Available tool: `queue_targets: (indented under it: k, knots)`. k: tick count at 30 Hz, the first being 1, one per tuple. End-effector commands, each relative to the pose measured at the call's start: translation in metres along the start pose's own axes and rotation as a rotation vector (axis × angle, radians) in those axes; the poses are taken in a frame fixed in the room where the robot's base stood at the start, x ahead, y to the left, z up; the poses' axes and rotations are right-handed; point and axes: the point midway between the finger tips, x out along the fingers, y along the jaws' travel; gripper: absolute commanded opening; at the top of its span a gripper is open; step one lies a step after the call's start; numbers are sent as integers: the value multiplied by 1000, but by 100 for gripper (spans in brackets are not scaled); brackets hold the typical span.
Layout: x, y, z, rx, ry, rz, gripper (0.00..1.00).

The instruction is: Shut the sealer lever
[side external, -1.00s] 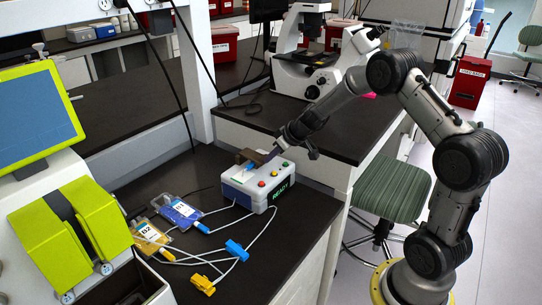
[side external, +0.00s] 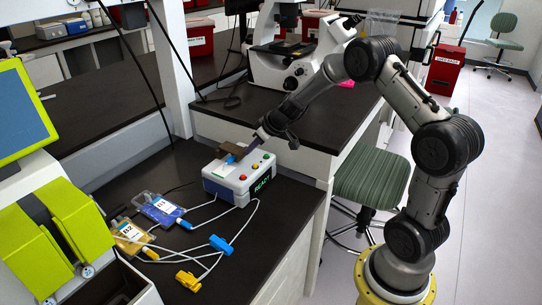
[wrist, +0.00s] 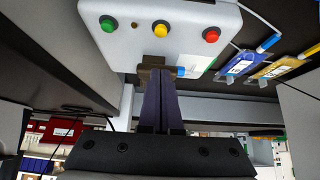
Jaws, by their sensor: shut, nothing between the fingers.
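The sealer is a white box (side external: 226,189) with a green READY display and red, yellow and green buttons on the dark bench. Its brown lever (side external: 229,151) is at the top left of the box, beside a small blue part. I cannot tell the lever's exact angle. My gripper (side external: 248,150) is shut and empty, with its purple fingertips right at the lever. In the wrist view, the shut fingers (wrist: 158,72) reach up to the brown lever (wrist: 144,72) and overlap it. I cannot tell whether they touch it.
A blue bag (side external: 160,209) and a yellow bag (side external: 131,233) lie left of the sealer, with tubing and blue and yellow clamps in front. A microscope (side external: 295,60) stands behind. A green stool (side external: 370,178) is right of the bench.

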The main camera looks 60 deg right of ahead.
Motion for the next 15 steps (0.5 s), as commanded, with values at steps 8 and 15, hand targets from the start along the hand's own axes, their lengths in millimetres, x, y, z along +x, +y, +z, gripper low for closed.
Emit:
queue_targets:
  k: [8,15]
  knots:
    - [-30,1,-7,0,17,2,0]
    - [-39,2,22,2,20,3,0]
